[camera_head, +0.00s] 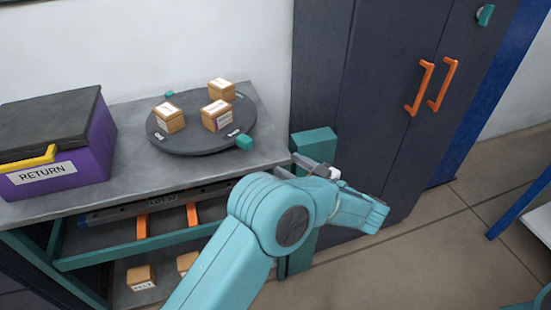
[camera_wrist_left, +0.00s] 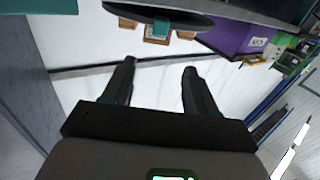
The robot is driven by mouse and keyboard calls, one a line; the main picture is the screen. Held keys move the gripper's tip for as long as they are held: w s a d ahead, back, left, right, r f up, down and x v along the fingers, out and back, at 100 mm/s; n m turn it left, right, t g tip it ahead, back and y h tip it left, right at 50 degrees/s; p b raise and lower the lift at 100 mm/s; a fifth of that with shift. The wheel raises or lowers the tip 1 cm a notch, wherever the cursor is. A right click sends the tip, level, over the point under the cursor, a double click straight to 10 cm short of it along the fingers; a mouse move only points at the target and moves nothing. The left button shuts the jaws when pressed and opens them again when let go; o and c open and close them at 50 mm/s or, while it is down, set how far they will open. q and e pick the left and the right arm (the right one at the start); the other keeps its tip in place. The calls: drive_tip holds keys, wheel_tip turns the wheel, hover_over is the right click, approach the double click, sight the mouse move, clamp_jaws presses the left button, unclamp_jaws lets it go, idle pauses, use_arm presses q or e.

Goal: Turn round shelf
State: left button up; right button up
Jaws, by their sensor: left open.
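The round shelf (camera_head: 190,143) is a dark grey disc on the grey counter, with three small cardboard boxes (camera_head: 170,118) on it. Teal knobs stick out at its rim, one at the front right (camera_head: 244,143) and one at the back left (camera_head: 169,94). My left gripper (camera_head: 287,166) is open and empty, just past the counter's right edge, to the right of the front knob and apart from it. In the left wrist view, the open fingers (camera_wrist_left: 158,68) point toward the disc (camera_wrist_left: 180,14) and a teal knob (camera_wrist_left: 160,28). My right gripper is out of view.
A purple RETURN box (camera_head: 58,165) with a black lid stands left on the counter (camera_head: 150,178). A teal post (camera_head: 313,147) stands beside my left gripper. A dark cabinet (camera_head: 370,90) with orange handles is behind. More small boxes (camera_head: 141,277) sit on the lower shelf.

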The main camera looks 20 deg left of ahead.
use_arm(q)
drive_tip(key=shift+s+d, duration=0.2)
drive_tip(key=shift+d, duration=0.4)
